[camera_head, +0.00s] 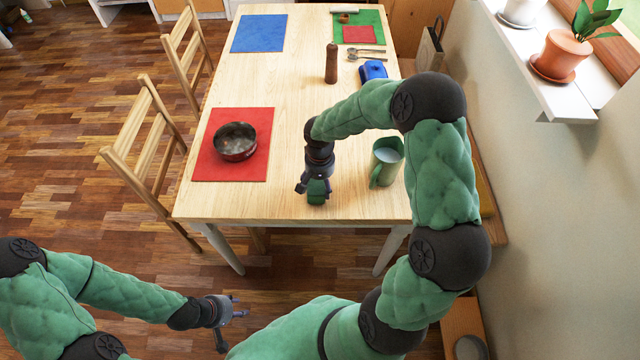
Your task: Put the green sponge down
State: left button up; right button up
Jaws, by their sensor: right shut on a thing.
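The green sponge (318,192) is in my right gripper (316,187), which is shut on it and points down at the near part of the wooden table (270,205). Gripper and sponge are between the red mat and the green mug. I cannot tell whether the sponge touches the tabletop. My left gripper (232,322) is open and empty over the floor, in front of the table's near edge.
A dark bowl (235,142) stands on the red mat (265,170) at left. A green mug (385,165) stands close on the right. A brown pepper mill (331,64) and blue butter dish (373,71) stand farther back. The table's middle is bare.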

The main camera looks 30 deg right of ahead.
aim_at(320, 182)
jog(key=shift+f, duration=0.2)
jog(key=o, duration=1.1)
jog(key=shift+r, duration=0.1)
jog(key=shift+r, duration=0.35)
notch_tip(320, 182, up, 11)
jog(key=p, duration=0.3)
jog(key=shift+r, duration=0.2)
